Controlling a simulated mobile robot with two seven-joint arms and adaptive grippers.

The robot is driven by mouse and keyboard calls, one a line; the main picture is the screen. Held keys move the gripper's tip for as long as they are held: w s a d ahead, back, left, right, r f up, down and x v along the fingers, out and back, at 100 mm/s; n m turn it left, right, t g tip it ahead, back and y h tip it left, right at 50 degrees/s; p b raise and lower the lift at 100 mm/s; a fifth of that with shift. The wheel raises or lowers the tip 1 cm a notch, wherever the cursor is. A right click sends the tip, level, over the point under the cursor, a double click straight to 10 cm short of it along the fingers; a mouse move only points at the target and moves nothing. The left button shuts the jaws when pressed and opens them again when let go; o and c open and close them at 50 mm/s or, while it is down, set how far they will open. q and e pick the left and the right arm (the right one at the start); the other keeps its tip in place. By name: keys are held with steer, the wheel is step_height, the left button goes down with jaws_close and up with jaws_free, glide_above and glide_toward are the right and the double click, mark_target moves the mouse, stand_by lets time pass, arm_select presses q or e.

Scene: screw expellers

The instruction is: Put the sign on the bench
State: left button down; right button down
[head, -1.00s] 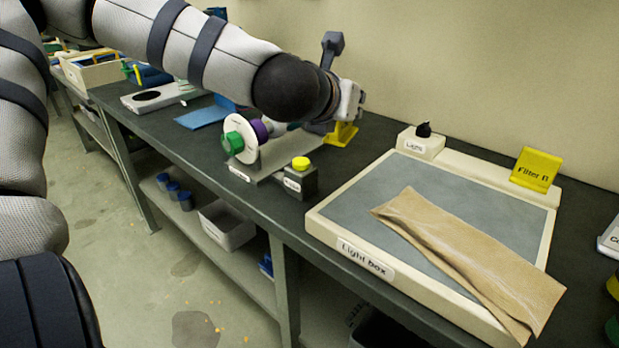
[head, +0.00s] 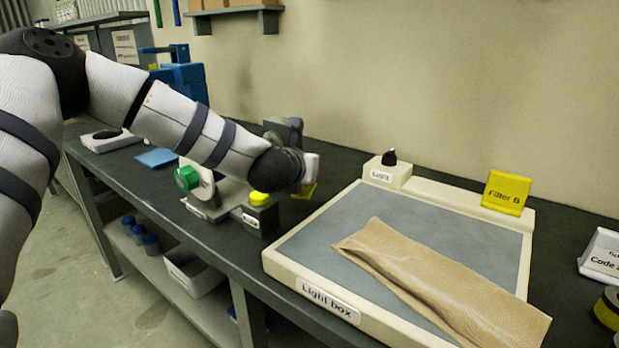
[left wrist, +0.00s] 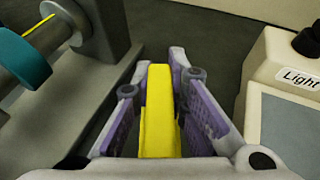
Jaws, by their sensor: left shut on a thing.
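In the left wrist view the yellow sign (left wrist: 160,112) stands edge-on between the two purple-padded fingers of my left gripper (left wrist: 159,75). Its written face is not visible. My wrist hides part of it in the head view. I cannot tell whether it touches the dark bench top. My right gripper is not in view.
The light box (head: 330,300) with a brown wrap (head: 440,280) lies to the right. A yellow Filter 6 sign (head: 507,192) stands on its back edge. A machine with a green knob (head: 187,178) and a yellow-button block (head: 260,212) is to the left. Dark bench behind the light box looks clear.

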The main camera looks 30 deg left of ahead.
arm_select(q)
step_height(320, 180, down, 2)
steer(key=shift+f, duration=0.15)
steer(key=shift+s, duration=0.1)
